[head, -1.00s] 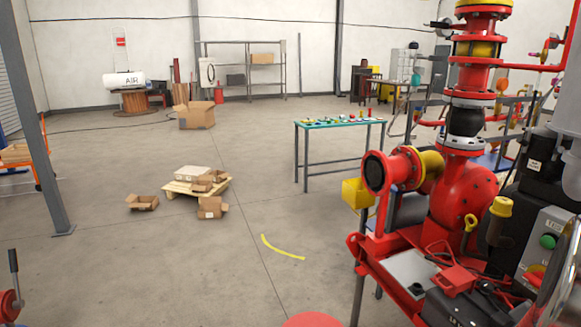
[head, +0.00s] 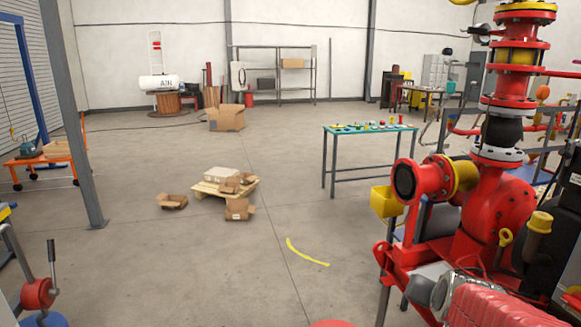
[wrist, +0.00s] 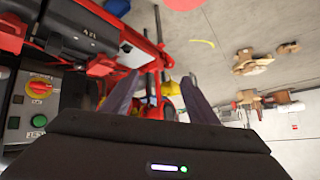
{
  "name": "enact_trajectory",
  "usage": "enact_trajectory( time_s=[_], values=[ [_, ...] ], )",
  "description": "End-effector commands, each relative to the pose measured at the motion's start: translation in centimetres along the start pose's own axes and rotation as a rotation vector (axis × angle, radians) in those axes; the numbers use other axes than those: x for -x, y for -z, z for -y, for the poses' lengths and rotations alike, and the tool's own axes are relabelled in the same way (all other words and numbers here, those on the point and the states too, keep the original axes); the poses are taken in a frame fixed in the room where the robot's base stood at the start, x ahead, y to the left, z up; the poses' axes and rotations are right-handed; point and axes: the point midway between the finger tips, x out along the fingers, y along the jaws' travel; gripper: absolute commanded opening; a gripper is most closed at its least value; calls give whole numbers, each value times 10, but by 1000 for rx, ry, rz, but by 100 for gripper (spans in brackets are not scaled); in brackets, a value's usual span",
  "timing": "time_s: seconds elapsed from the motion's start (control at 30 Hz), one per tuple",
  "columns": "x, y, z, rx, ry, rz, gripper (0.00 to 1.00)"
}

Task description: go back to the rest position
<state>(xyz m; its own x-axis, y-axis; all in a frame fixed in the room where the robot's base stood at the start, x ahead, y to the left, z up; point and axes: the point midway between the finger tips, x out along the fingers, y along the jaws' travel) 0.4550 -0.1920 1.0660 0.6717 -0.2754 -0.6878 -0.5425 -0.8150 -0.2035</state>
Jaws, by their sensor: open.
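My gripper (wrist: 158,92) shows in the wrist view with its two dark fingers apart and nothing between them. The picture there is turned over, with the floor at the upper right. Behind the fingers are parts of the red pump skid. I cannot make out my gripper for sure in the head view. The red pump skid (head: 505,215) fills the right of the head view, with its flanged pipe and black round part upright.
A red ribbed shape (head: 500,308) covers the skid's front; I cannot tell what it is. A control box with a green button (wrist: 38,121) is at the wrist view's left. A teal-topped table (head: 368,129) and pallet with boxes (head: 212,190) stand beyond open floor.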

Motion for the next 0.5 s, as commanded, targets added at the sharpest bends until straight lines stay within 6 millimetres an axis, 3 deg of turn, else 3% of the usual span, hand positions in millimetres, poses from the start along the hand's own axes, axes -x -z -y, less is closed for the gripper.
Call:
enact_trajectory(
  time_s=[0.03,0.2,0.5],
  values=[
    [12,-9,16,40,24,21,53],
    [50,-46,50,171,82,110,53],
    [120,-114,80,409,159,251,53]
  ],
)
